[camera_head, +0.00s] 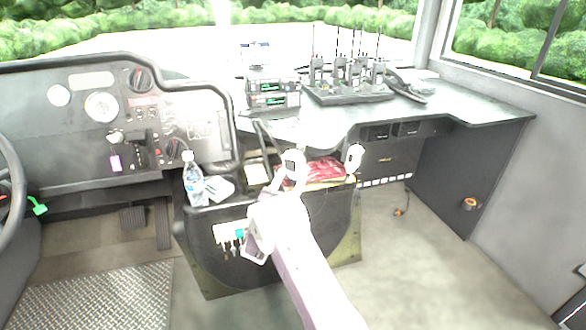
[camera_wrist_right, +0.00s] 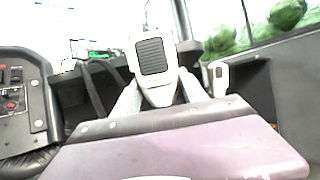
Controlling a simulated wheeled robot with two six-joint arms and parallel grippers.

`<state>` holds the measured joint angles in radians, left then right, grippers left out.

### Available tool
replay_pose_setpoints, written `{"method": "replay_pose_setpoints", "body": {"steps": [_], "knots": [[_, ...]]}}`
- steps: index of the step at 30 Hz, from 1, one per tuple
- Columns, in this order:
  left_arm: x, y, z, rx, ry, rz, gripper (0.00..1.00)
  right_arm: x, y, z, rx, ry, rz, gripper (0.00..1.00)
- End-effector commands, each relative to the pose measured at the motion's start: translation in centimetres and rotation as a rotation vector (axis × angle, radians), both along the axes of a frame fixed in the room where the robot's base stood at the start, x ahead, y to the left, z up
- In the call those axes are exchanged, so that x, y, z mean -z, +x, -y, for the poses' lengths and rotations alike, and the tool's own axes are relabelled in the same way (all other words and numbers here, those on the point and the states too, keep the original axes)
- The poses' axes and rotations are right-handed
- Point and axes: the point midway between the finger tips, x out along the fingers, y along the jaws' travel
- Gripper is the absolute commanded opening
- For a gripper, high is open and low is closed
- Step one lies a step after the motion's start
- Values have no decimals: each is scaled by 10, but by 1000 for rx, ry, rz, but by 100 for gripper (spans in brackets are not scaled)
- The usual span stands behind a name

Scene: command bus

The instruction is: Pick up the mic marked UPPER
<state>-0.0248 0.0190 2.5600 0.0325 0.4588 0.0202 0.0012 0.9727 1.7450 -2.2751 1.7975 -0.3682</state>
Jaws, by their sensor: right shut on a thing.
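My right gripper (camera_head: 291,181) is shut on a white mic (camera_head: 293,160) above the front of the dark console box. In the right wrist view the held mic (camera_wrist_right: 152,62) stands upright between the two fingers, its dark ribbed grille facing the camera. A second white mic (camera_head: 354,157) is at the right end of the box. It also shows in the right wrist view (camera_wrist_right: 218,76), right of and apart from the gripper. I cannot read a marking on either mic, so I cannot tell which is UPPER. My left gripper is not in view.
A water bottle (camera_head: 193,180) stands on the left of the console box (camera_head: 290,235), and a red bag (camera_head: 322,170) lies on top. Radios (camera_head: 272,92) and a rack of handsets (camera_head: 348,92) stand on the desk behind. The floor at right is mostly clear.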

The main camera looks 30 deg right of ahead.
Motion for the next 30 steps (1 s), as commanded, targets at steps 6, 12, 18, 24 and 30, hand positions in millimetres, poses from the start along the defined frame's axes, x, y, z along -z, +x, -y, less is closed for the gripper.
{"method": "replay_pose_setpoints", "body": {"steps": [6,12,18,24,30], "knots": [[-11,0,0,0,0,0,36,-14,0,1,2,0,2,17],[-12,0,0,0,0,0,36,-16,0,1,2,0,2,17],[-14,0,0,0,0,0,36,-16,-1,-2,1,0,2,17],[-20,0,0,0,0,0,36,-20,-11,-19,-1,-1,1,17],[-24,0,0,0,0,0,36,-22,-22,-35,0,0,0,17]]}}
